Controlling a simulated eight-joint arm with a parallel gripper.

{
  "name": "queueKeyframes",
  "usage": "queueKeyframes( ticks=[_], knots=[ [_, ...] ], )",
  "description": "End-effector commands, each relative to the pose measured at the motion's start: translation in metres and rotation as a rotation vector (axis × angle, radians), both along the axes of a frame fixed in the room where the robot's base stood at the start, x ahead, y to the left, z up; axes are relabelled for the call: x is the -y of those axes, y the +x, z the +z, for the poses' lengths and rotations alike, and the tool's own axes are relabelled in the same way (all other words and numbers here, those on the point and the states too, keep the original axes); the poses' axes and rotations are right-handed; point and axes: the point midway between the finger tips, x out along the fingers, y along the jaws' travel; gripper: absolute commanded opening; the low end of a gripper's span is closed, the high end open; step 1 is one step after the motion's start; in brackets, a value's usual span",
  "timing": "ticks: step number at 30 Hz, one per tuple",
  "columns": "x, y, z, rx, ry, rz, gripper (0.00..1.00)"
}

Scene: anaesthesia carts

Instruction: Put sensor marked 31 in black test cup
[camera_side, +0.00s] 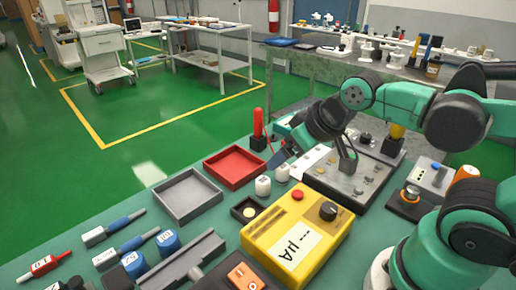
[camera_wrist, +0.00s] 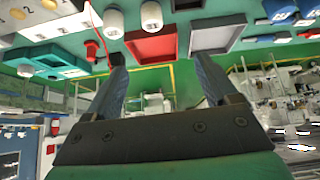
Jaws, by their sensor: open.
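Two white capped cylinders stand on the green bench, one (camera_side: 263,186) beside the other (camera_side: 282,173); they also show in the wrist view (camera_wrist: 113,22). Blue capped pieces (camera_side: 168,243) with dark markings sit at the front left; I cannot read a clear 31 on any piece. A small square black cup (camera_side: 236,211) with a pale yellowish spot inside stands left of the yellow meter; its edge shows in the wrist view (camera_wrist: 187,4). My gripper (camera_wrist: 159,60) is open with nothing between its fingers. In the side view it is above the bench behind the white cylinders, partly hidden.
A red tray (camera_side: 218,161) and a grey tray (camera_side: 160,204) lie left of the cylinders. A yellow meter (camera_side: 272,262), a metal plate fixture (camera_side: 330,185) and an upright red-handled tool (camera_side: 258,125) stand close by. Blue-handled tools (camera_side: 115,228) lie at the left.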

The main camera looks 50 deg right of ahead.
Motion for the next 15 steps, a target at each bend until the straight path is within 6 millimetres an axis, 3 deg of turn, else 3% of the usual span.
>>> queueKeyframes(
  ticks=[5, 15],
  knots=[
    [-0.002, 0.01, -0.005, -0.097, -0.195, 0.183, 0.8],
    [-0.01, 0.05, -0.032, -0.485, -0.867, 0.769, 0.8]
  ],
)
